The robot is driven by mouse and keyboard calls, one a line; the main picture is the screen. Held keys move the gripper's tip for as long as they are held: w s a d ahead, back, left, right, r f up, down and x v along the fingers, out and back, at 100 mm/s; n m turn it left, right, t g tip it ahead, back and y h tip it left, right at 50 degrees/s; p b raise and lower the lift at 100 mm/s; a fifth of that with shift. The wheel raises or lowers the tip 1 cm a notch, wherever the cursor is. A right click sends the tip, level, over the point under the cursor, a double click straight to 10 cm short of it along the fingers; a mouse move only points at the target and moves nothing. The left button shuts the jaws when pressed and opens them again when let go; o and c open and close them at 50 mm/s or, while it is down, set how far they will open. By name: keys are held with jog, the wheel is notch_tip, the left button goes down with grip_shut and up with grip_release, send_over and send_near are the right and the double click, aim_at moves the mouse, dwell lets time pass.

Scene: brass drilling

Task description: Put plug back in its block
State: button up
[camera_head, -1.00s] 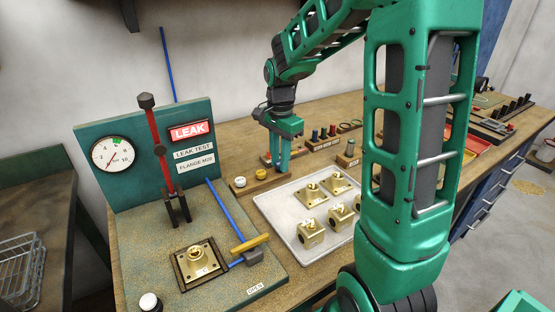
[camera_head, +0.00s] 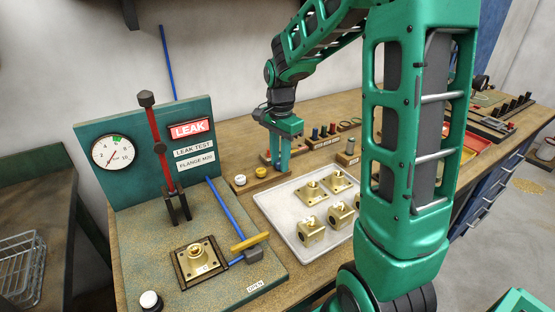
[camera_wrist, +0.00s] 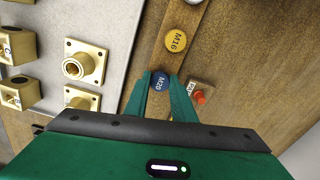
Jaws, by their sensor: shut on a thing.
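My gripper (camera_wrist: 159,92) is shut on a round blue plug marked M20 (camera_wrist: 159,80), held between its fingertips. The plug's block is a wooden strip (camera_wrist: 182,62), and it also shows in the head view (camera_head: 258,187). The blue plug is over the near end of this strip in the wrist view. I cannot tell whether it is seated or held just above. A yellow plug marked M16 (camera_wrist: 175,41) and a white plug (camera_head: 240,180) sit along the same block. In the head view my gripper (camera_head: 279,167) is at the block's right end, and the blue plug is hidden.
A pale tray (camera_head: 290,220) with several brass parts lies just in front of the block. Another wooden rack (camera_head: 322,143) with small coloured pieces stands behind to the right. The leak-test board (camera_head: 140,155) with gauge and red lever stands left.

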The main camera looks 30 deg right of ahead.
dwell(0.3)
jog(key=o, duration=1.5)
jog(key=shift+r, duration=3.5)
